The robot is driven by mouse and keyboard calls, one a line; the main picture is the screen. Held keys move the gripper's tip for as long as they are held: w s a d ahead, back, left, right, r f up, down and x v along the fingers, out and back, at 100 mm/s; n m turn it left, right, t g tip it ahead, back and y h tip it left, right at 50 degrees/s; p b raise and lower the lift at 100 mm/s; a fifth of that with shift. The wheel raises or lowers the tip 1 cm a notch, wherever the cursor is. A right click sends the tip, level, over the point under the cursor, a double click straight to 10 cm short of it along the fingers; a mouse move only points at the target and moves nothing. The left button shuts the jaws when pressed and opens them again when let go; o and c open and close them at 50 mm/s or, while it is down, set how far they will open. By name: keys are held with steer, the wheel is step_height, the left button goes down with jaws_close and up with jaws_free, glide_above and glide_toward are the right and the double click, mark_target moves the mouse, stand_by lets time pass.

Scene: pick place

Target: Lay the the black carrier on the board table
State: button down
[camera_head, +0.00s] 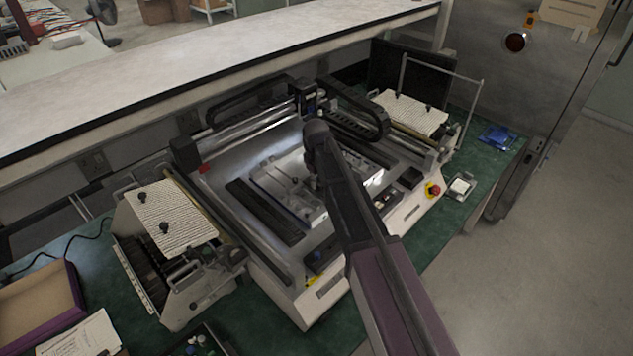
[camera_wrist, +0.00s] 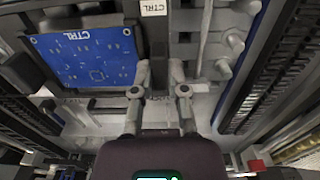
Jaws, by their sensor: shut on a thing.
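My gripper (camera_wrist: 161,72) shows in the wrist view with its two fingers close together, shut on a narrow dark piece that I take as the black carrier (camera_wrist: 157,40). A white "CTRL" label is at its far end, at the top edge. The carrier's full outline is hidden. A blue board marked "CTRL" (camera_wrist: 88,57) lies just left of the fingers. In the head view, my arm reaches over the machine's silver board table (camera_head: 268,181) and hides my gripper and the carrier. I cannot tell whether the carrier touches the table.
Black rails (camera_wrist: 270,65) flank the work area. Cable chains and a gantry (camera_head: 262,122) cross the machine's back. White textured plates on racks stand left (camera_head: 178,213) and right (camera_head: 412,112). A red emergency button (camera_head: 433,189) is at the right front. A shelf (camera_head: 200,75) runs behind.

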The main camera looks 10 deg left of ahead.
steer(key=shift+f+b, duration=0.4)
steer(key=shift+f, duration=0.1)
stand_by(0.5)
steer(key=c, duration=0.6)
jaws_free()
steer(key=c, duration=0.3)
steer(key=shift+r, duration=0.15)
steer(key=shift+c, duration=0.2)
steer(key=shift+r+p, duration=3.4)
steer(key=shift+p, duration=0.1)
steer(key=shift+d, duration=0.15)
